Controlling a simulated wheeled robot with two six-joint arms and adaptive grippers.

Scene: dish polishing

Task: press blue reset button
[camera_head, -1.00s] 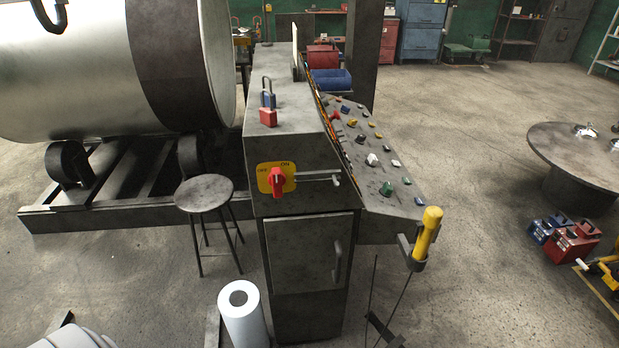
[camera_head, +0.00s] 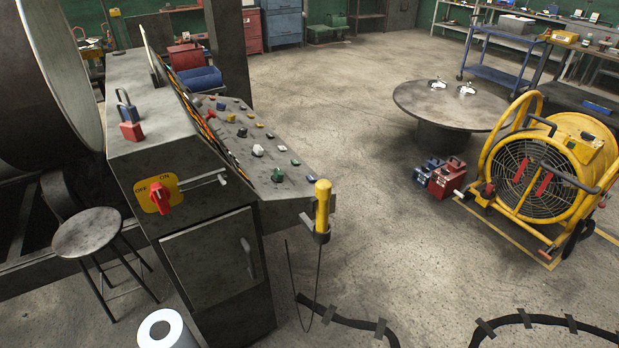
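A grey control console (camera_head: 150,107) stands left of centre, with a sloped button panel (camera_head: 262,187) facing right. The panel carries red, yellow, white, green and blue buttons and knobs. Small blue buttons show near its front end (camera_head: 311,178) and near its far end (camera_head: 220,106). I cannot tell from labels which one is the reset button. Neither of my grippers is in view.
A yellow-handled tool (camera_head: 322,205) hangs at the panel's front corner. A red switch (camera_head: 160,197) is on the console's end. A stool (camera_head: 88,233) stands left. Dark taped cable (camera_head: 350,322) crosses the front floor.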

